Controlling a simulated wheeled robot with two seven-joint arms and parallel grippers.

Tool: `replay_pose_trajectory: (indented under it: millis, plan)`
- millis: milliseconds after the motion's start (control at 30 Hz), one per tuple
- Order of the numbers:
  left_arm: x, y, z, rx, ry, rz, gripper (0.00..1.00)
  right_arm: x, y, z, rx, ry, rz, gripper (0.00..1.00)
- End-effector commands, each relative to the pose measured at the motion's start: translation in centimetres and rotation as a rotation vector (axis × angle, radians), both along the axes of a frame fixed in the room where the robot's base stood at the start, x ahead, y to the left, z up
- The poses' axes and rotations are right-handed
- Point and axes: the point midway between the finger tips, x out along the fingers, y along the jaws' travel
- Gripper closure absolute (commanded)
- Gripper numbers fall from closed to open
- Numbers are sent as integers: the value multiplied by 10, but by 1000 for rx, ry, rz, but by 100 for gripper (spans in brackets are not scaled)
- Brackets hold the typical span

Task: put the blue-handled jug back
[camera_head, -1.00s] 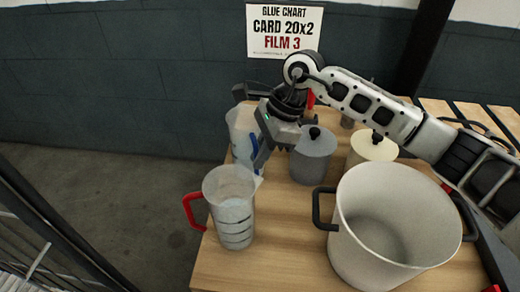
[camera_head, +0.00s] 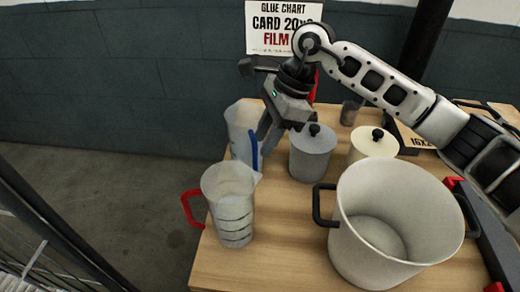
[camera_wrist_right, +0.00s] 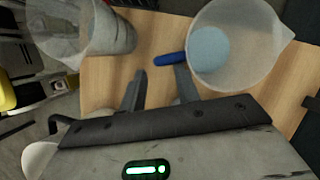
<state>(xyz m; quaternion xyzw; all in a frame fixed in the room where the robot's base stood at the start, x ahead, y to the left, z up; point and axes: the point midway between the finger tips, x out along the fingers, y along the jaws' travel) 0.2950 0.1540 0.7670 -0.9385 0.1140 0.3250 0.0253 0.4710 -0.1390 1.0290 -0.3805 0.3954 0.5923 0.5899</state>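The blue-handled jug (camera_head: 240,122) is translucent and stands upright on the wooden table's left side, behind the red-handled jug (camera_head: 233,212). Its blue handle (camera_head: 254,150) faces my right gripper (camera_head: 267,142). In the right wrist view the jug (camera_wrist_right: 245,65) shows from above with a pale blue round area inside. There my right gripper (camera_wrist_right: 160,70) has its fingers apart, with the blue handle (camera_wrist_right: 170,59) just beyond the fingertips, and nothing is held between them. My left gripper is not in view.
A grey lidded canister (camera_head: 313,158) stands close right of my right gripper. A sign (camera_head: 283,28) is at the back. The table's left edge is near both jugs.

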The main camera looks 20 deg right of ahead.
Motion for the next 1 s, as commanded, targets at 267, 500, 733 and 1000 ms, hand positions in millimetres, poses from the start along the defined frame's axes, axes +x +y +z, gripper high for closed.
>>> replay_pose_trajectory:
  millis: [267,500,733,1000]
  plan:
    - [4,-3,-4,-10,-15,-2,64,2,-24,53,1,-5,-2,68]
    - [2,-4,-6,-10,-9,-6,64,1,-33,75,1,0,-1,68]
    - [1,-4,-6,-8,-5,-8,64,1,-33,77,1,0,-1,68]
    - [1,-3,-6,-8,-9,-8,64,1,-33,76,0,0,-1,68]
